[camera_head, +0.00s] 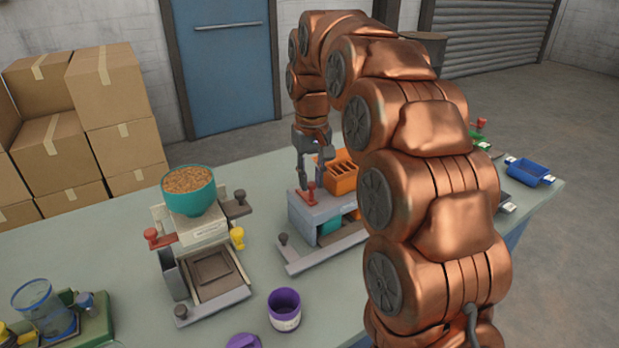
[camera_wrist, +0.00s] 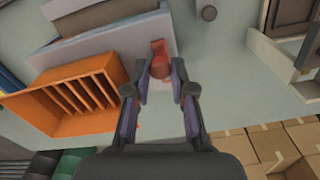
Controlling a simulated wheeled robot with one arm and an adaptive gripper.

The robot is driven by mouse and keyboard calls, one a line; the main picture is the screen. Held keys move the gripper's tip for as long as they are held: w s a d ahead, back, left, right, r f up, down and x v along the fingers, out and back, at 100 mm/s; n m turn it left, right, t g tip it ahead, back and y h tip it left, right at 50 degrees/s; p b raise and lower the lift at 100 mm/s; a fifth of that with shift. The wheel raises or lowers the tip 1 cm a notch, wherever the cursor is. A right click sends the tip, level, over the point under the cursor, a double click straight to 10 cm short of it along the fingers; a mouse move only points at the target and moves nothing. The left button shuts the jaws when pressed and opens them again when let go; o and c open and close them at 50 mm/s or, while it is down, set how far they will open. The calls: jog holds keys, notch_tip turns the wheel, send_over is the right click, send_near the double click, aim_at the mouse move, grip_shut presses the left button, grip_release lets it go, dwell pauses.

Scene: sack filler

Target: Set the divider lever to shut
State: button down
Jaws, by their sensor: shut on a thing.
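A red lever (camera_head: 307,194) with a round knob stands on top of the grey housing (camera_head: 318,212) in the middle of the table. I take it for the divider lever, though no label is legible. In the wrist view the red knob (camera_wrist: 160,67) sits between the fingertips. My gripper (camera_head: 312,186) points down and is shut on this knob; it also shows in the wrist view (camera_wrist: 161,82). An orange slotted divider box (camera_head: 343,170) is right beside the housing. The lever's base is partly hidden by the fingers.
Left of the housing stands a machine with a teal bowl of grain (camera_head: 189,190), a red knob (camera_head: 151,234) and a yellow knob (camera_head: 237,235). A purple cup (camera_head: 284,309) stands in front. Table between machine and housing is mostly clear.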

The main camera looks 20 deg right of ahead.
aim_at(312, 185)
dwell(0.3)
jog(key=c, duration=1)
grip_release()
jog(key=shift+r, duration=0.1)
jog(key=shift+r, duration=3.6)
jog(key=shift+s+r, duration=0.1)
jog(key=shift+s, duration=0.15)
jog(key=shift+g, duration=0.9)
jog(key=s+a+f+p, duration=0.1)
jog(key=s+f, duration=0.3)
jog(key=s, duration=0.7)
jog(key=s+a+f+p, duration=0.2)
jog(key=s+f+p, duration=0.1)
jog(key=s, duration=0.9)
jog(key=s+a+f+p, duration=0.1)
jog(key=s+f, duration=0.3)
jog(key=s, duration=0.8)
jog(key=shift+a+f+p, duration=0.25)
jog(key=shift+f+p, duration=0.05)
jog(key=shift+p, duration=0.5)
